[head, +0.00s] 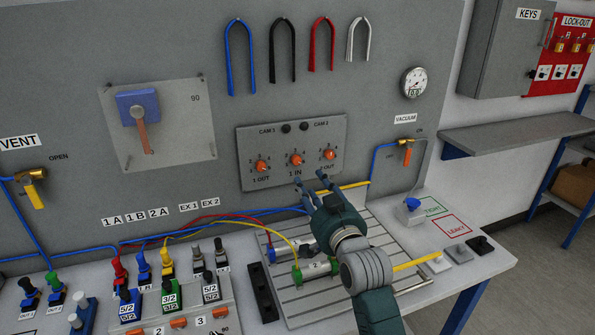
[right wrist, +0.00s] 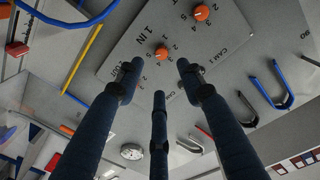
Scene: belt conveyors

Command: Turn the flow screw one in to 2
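The 1 IN flow screw (head: 296,160) is the middle of three orange knobs on a grey panel plate (head: 245,145). A ring of small numbers surrounds it; I cannot read its setting. My right gripper (head: 310,178) is just below and in front of the plate, its fingers spread, empty and pointing at it. In the right wrist view, the 1 IN knob (right wrist: 162,53) shows beyond and between the open fingertips (right wrist: 158,75), apart from them. My left gripper is out of view.
The 1 OUT knob (head: 261,166) and another OUT knob (head: 329,154) flank it. A yellow tube (head: 355,185) runs behind my right gripper. Below lie a slotted plate (head: 330,295) with cylinders, and coloured hoses. A pressure gauge (head: 414,82) is at upper right.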

